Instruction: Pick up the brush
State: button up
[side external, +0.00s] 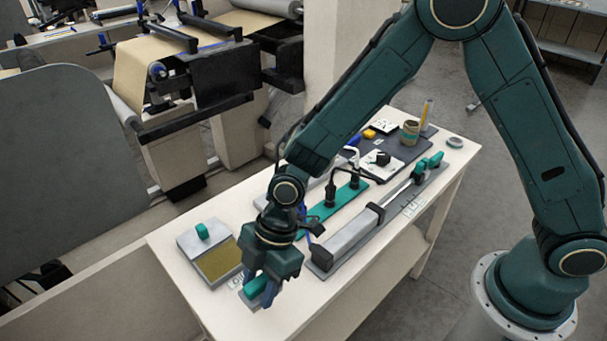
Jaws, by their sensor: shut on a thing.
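My gripper (262,292) points down at the near left end of the white table. It is shut on a small teal-handled thing, which I take to be the brush (254,287). The fingers hide much of it, and I cannot tell whether it touches the table top. A pale label with dark marks lies right beside it.
A grey tray (190,243) with a teal block (202,231) and an olive pad (219,260) lies left of my gripper. A long grey bar device (345,236) and a teal strip with black knobs (331,207) lie to the right. The table's (215,311) front left corner is bare.

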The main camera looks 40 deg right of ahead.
aim_at(259, 281)
notch_tip(259, 281, up, 15)
dwell(0.4)
dwell(0.4)
jog(key=o, duration=0.4)
jog(key=shift+c, duration=1.5)
